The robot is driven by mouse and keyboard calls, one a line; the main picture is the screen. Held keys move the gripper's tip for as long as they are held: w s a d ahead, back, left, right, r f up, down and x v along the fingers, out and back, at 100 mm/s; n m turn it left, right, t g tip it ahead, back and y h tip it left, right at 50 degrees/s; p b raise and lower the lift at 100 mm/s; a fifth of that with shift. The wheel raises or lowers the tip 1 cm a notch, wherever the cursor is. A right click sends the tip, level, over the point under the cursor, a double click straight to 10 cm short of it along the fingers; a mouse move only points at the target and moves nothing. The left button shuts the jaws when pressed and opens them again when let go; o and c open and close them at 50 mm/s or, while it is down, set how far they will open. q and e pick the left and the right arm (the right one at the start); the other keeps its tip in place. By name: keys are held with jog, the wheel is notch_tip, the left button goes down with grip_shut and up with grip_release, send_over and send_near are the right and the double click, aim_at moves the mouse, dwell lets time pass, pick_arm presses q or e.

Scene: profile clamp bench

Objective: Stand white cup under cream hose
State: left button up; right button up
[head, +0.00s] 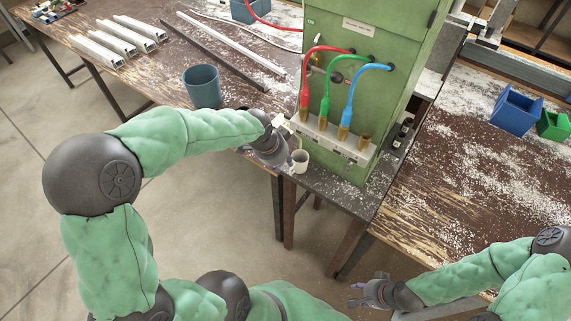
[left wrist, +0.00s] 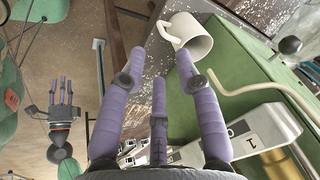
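The white cup (head: 300,161) stands at the front edge of the bench, below the row of fittings on the green cabinet. A cream curved tube (left wrist: 258,87), likely the cream hose, runs beside the cabinet; in the head view a cream piece (head: 280,120) shows near my left wrist. My right gripper (head: 366,291) is open and empty, low at the front.
The green cabinet (head: 352,80) stands behind the cup, with red (head: 305,90), green (head: 326,95) and blue (head: 350,100) hoses on its front. A teal pot (head: 201,88) is on the left table. Blue (head: 515,110) and green bins (head: 553,125) are at right.

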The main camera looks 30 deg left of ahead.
pick_arm(q)
jog(key=s+d+f+n+g+h, duration=0.25)
jog(key=d+f+n, duration=0.25)
jog(key=d+f, duration=0.75)
jog(key=s+d+f+n, duration=0.2)
jog(key=s+d+f, duration=0.1)
jog(key=s+f, duration=0.2)
jog(key=s+d+f+n+g, duration=0.1)
jog(key=s+d+f+n, duration=0.2)
jog(key=s+f, duration=0.3)
notch_tip(320, 180, down, 4)
jog(key=shift+s+d+f+h, duration=0.15)
jog(key=shift+s+f+h, duration=0.05)
jog(key=shift+h, duration=0.15)
